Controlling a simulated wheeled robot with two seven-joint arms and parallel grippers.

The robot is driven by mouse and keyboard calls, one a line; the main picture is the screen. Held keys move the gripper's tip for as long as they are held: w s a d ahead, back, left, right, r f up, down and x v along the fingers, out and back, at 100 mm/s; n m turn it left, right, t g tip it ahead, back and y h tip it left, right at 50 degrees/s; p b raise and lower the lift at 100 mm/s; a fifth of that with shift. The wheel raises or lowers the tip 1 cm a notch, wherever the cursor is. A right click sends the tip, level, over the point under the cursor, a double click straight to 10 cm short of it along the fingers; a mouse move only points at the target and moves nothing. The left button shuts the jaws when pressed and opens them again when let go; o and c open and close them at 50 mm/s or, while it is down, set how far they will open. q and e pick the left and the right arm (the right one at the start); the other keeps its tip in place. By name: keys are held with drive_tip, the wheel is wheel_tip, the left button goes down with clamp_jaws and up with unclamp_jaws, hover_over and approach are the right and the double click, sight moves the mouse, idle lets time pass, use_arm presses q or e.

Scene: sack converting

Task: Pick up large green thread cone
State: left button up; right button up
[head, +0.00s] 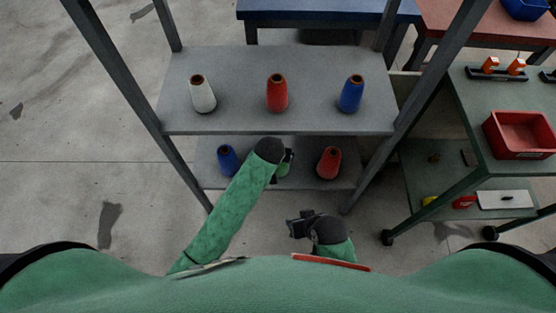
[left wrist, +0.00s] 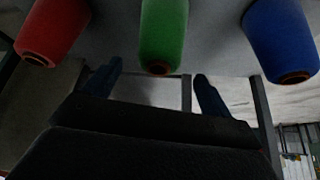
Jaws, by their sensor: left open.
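The green thread cone (left wrist: 163,35) stands on the lower shelf between a red and a blue cone. The left wrist view, which looks upside down, shows it in the middle, ahead of the gap between my fingers. In the head view only a small part of the green cone (head: 283,170) shows, the rest hidden by my left wrist and gripper. My left gripper (left wrist: 158,72) is open and empty, its fingers apart, and in the head view it (head: 287,158) is at the lower shelf. My right gripper (head: 296,227) is low in front of the shelf, and its jaws are unclear.
The lower shelf (head: 208,171) also holds a blue cone (head: 228,161) and a red cone (head: 329,163) beside the green one. The upper shelf (head: 235,120) holds white (head: 202,96), red (head: 277,95) and blue (head: 351,95) cones. A green cart with a red bin (head: 520,135) stands at the right.

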use_arm(q)
drive_tip(key=shift+f+n, duration=0.1)
drive_tip(key=shift+n, duration=0.2)
drive_tip(key=shift+w+f, duration=0.15)
drive_tip(key=shift+f, duration=0.1)
drive_tip(key=x, duration=0.7)
clamp_jaws()
